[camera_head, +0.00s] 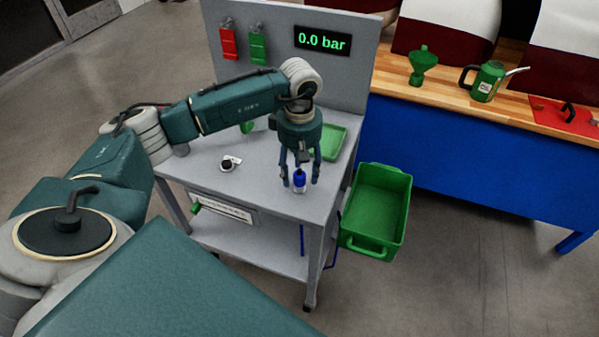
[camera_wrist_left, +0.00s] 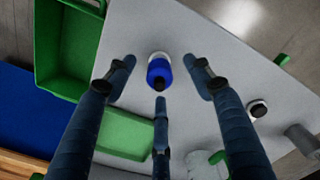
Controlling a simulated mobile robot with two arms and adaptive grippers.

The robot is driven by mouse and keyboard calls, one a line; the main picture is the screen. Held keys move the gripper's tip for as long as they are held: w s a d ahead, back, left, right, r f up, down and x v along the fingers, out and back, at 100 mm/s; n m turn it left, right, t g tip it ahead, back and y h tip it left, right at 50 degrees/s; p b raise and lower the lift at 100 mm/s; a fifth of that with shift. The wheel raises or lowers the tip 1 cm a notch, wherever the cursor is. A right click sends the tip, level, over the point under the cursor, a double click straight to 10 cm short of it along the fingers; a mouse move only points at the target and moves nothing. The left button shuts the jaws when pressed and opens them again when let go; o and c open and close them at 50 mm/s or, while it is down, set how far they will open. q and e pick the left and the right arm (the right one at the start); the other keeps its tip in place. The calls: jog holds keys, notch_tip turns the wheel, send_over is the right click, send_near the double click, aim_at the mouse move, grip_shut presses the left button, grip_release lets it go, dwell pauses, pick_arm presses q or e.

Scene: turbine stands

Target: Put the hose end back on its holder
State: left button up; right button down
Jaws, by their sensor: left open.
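A short blue piece with a dark tip (camera_head: 299,180), which looks like the hose end, stands near the front right corner of the grey stand's top. In the left wrist view the blue piece (camera_wrist_left: 159,70) has a pale ring at its base. My left gripper (camera_head: 300,178) points down over it with its fingers spread on different sides. It is open, and I cannot tell whether any finger touches the piece. A small black and white round fitting (camera_head: 228,164) sits to the left on the top; I cannot tell whether it is the holder. My right gripper is not in view.
A green tray (camera_head: 333,143) lies behind the gripper. A green bin (camera_head: 375,210) hangs at the stand's right side. The back panel carries a display (camera_head: 323,41) reading 0.0 bar and red and green tags. A blue workbench (camera_head: 450,150) stands to the right.

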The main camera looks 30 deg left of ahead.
aim_at(299, 174)
pick_arm(q)
jog(key=shift+r+p, duration=1.1)
jog(key=shift+r, duration=1.25)
